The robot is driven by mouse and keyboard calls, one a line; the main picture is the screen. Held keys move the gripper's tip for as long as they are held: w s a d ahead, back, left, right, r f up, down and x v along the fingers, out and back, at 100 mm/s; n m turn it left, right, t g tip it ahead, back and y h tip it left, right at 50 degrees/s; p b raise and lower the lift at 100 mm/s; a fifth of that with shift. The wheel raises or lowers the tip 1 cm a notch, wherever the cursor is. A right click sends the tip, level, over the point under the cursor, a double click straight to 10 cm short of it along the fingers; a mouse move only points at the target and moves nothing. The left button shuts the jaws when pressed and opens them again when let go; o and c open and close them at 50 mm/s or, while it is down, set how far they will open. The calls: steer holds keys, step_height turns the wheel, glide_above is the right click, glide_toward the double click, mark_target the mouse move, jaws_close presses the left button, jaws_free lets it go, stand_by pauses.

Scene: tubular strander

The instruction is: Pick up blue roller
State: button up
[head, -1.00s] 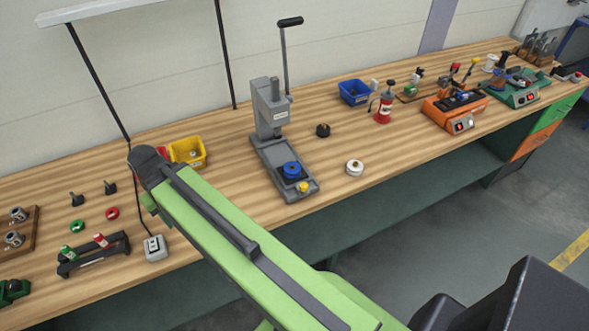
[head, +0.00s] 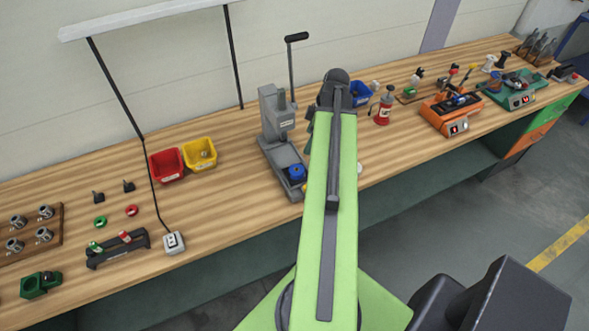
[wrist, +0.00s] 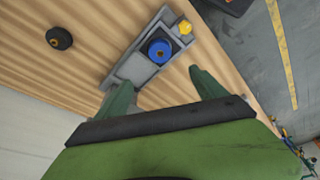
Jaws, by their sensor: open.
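The blue roller (head: 296,172) sits on the base plate of the grey press (head: 285,155), in front of its column. In the wrist view the blue roller (wrist: 159,51) shows as a blue ring with a dark centre, beyond my fingertips. My gripper (wrist: 160,80) is open and empty, its two green fingers apart on either side of the line to the roller and not touching it. In the head view my green arm reaches up just right of the press, and the gripper's fingers cannot be made out there.
A yellow knob (wrist: 185,27) is at the press base's front end. A black round part (wrist: 59,38) lies on the wooden bench. Red (head: 167,164) and yellow (head: 201,154) bins stand left of the press. The press column and long lever rise behind the roller.

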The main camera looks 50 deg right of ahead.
steer(key=b, duration=1.2)
glide_above(296, 169)
steer(key=s, duration=0.1)
steer(key=f, duration=1.2)
steer(key=shift+s+d+f, duration=0.15)
steer(key=shift+d, duration=0.2)
steer(key=b+x, duration=0.5)
steer(key=shift+d+f, duration=0.15)
steer(key=shift+s+r, duration=0.1)
steer(key=shift+r, duration=0.1)
jaws_close()
